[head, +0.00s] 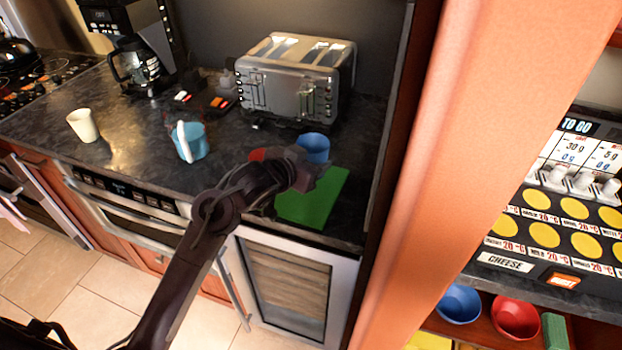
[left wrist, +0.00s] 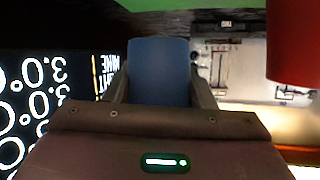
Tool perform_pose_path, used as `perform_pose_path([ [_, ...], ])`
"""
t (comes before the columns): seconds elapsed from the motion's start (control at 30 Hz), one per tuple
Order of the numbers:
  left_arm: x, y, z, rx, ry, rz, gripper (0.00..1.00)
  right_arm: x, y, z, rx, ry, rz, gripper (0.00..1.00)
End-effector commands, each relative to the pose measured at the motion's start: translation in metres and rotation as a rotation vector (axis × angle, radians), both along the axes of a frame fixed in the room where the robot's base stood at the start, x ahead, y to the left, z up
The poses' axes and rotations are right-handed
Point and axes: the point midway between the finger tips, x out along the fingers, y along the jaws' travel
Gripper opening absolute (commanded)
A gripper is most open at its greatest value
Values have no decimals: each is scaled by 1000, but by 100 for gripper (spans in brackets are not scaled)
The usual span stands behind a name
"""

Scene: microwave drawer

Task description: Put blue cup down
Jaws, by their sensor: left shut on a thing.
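The blue cup (head: 313,147) is between the fingers of my left gripper (head: 306,167), at the right end of the dark counter. In the left wrist view the blue cup (left wrist: 160,68) fills the gap between the two fingers, and the gripper is shut on it. A green mat (head: 320,200) lies on the counter near its front edge, partly hidden by my gripper. I cannot tell whether the cup touches any surface. Green also shows at the top of the left wrist view. My right gripper is not in view.
A red object (head: 257,155) is just left of my gripper; red also shows close by in the left wrist view (left wrist: 293,40). A toaster (head: 295,80) stands behind. An orange panel (head: 490,130) rises at right.

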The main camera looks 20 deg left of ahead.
Motion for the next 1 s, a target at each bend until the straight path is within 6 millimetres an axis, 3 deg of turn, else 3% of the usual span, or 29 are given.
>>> perform_pose_path([
  [0.4, 0, 0, -48, -1, 1, 1, 26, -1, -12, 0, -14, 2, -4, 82],
  [0.83, 0, 0, -54, -1, 0, 1, 26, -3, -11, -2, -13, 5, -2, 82],
  [0.87, 0, 0, -54, 0, 0, 1, 52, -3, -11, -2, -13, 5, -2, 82],
  [1.0, 0, 0, -53, 0, 0, 1, 71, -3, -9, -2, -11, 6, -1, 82],
])
